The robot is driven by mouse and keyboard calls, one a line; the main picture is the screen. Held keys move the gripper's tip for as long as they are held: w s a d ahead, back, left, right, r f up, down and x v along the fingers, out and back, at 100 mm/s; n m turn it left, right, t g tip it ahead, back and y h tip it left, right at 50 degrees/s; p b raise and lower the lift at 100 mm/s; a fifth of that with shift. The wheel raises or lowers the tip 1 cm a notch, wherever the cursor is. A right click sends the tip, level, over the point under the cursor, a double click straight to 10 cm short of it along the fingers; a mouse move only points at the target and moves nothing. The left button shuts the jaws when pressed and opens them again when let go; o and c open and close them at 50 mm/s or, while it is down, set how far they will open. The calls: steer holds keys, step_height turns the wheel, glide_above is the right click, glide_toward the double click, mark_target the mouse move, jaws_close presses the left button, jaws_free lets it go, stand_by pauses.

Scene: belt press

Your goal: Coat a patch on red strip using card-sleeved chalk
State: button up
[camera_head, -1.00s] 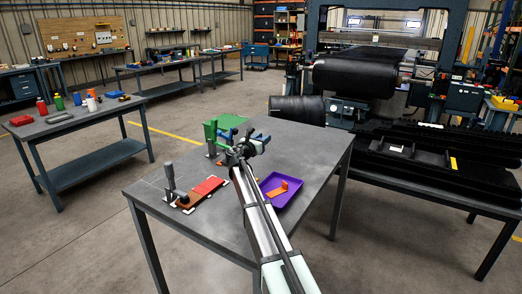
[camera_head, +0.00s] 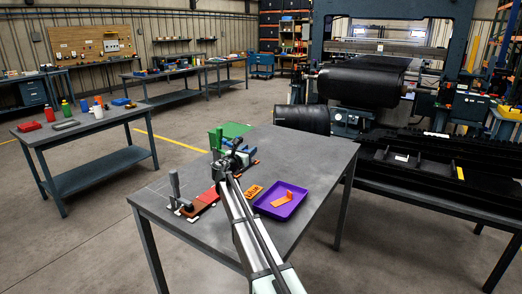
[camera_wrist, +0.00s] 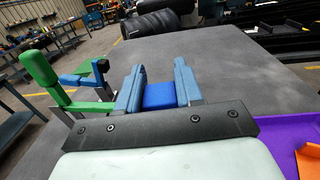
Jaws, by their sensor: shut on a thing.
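The red strip (camera_head: 209,195) lies on the left part of the grey table, beside a brown piece with a grey-handled clamp (camera_head: 175,187). My gripper (camera_head: 232,152) is over the table just beyond the strip's far end. In the wrist view my gripper (camera_wrist: 160,75) has its blue-grey fingers on either side of a blue block (camera_wrist: 158,95), which I take to be the card sleeve. The chalk tip cannot be made out. The strip is out of sight in the wrist view.
Clamps with a green handle (camera_wrist: 40,68) and a blue handle (camera_wrist: 82,82) stand left of my gripper. A purple tray (camera_head: 267,209) holding an orange bracket (camera_head: 289,197) and an orange lettered plate (camera_head: 254,192) lie to the right.

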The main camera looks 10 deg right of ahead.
steer(key=s+a+n+t+y, duration=0.2)
steer(key=a+n+t+y, duration=0.2)
steer(key=a+n+y, duration=0.7)
steer(key=shift+w+a+f+m+y, duration=0.1)
steer(key=shift+a+f+m, duration=0.4)
steer(key=shift+a+f, duration=0.55)
steer(key=shift+w+a+f+m+y, duration=0.1)
steer(key=shift+a+f+m, duration=0.45)
steer(key=shift+f, duration=0.8)
steer(key=shift+a+f+m+y, duration=0.1)
steer(key=shift+a+f+m, duration=0.35)
steer(key=shift+a+f, duration=0.6)
steer(key=shift+s+d+f, duration=0.5)
steer(key=shift+d+f, duration=0.1)
steer(key=shift+s+d, duration=2.1)
steer(key=w+a, duration=0.5)
steer(key=shift+w, duration=0.1)
step_height(320, 180, up, 8)
